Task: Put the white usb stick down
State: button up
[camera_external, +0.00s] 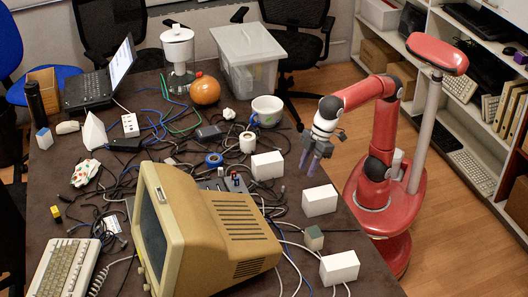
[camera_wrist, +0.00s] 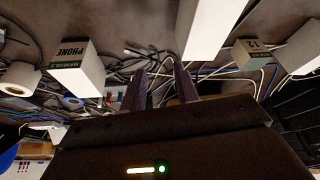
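My gripper (camera_external: 309,166) hangs above the right side of the dark table, near the white boxes. Its two purplish fingers (camera_wrist: 162,84) stand apart in the wrist view, and I see nothing held between them. I cannot make out the white usb stick for certain in either view. Small red and blue pieces (camera_external: 235,180) stand on a grey panel behind the beige monitor. They also show in the wrist view (camera_wrist: 114,97), left of the fingers, too small to tell apart.
White boxes (camera_external: 319,200) (camera_external: 267,165) (camera_external: 339,267) stand close around my gripper. A beige monitor (camera_external: 225,235) fills the front of the table. Cables tangle across the middle. The table's right edge is near my base.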

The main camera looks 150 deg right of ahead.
jog(key=s+a+f+n+t+y, duration=0.1)
jog(key=s+a+f+n, duration=0.5)
jog(key=s+a+f, duration=1)
jog(key=shift+s+t+y, duration=0.4)
jog(key=shift+s+y, duration=0.2)
jog(key=shift+s, duration=0.4)
